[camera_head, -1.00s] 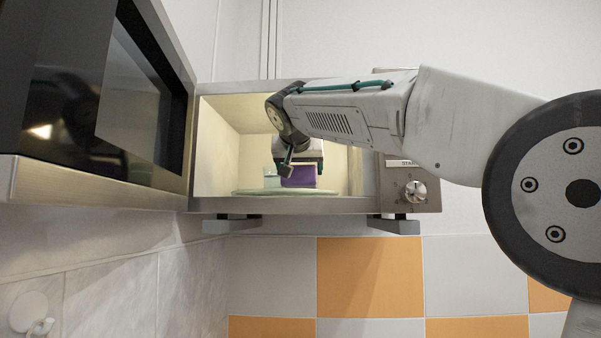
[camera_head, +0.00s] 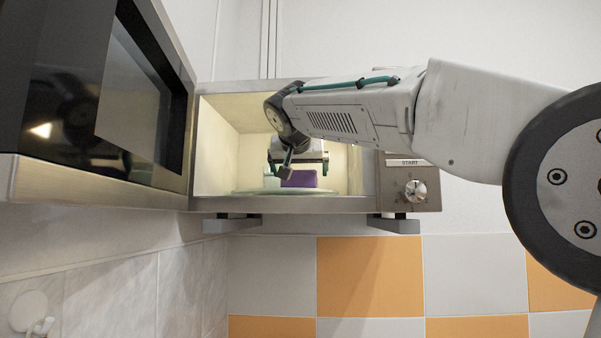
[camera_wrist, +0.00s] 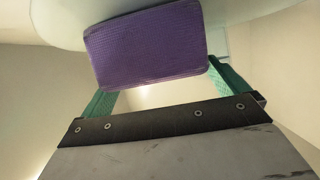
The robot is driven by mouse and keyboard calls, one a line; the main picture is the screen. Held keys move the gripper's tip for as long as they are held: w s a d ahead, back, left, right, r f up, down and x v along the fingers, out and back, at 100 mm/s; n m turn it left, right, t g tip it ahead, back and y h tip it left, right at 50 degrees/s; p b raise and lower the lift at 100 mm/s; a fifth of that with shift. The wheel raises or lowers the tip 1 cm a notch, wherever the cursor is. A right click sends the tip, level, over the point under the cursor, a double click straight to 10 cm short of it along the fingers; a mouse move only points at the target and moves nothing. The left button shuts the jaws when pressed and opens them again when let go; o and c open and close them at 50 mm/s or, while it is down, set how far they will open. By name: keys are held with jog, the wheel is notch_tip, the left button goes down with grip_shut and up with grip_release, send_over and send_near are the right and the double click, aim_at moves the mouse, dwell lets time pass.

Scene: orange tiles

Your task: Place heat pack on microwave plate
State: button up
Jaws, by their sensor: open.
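The purple heat pack (camera_head: 299,179) rests on the pale round microwave plate (camera_head: 250,193), inside the open microwave (camera_head: 215,150). In the wrist view the heat pack (camera_wrist: 146,45) is a textured purple block, with the plate (camera_wrist: 60,18) behind it at the top. My gripper (camera_head: 298,160) is inside the microwave just above the heat pack. Its green fingers are spread apart in the wrist view, and the heat pack lies just beyond their tips, apart from them. Part of the gripper is hidden by my wrist in the head view.
The microwave door (camera_head: 100,110) stands open at the left. The control panel (camera_head: 411,185) with a knob is at the right. The cavity walls are close around my wrist.

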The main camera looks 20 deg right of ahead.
jog(key=v, duration=1.1)
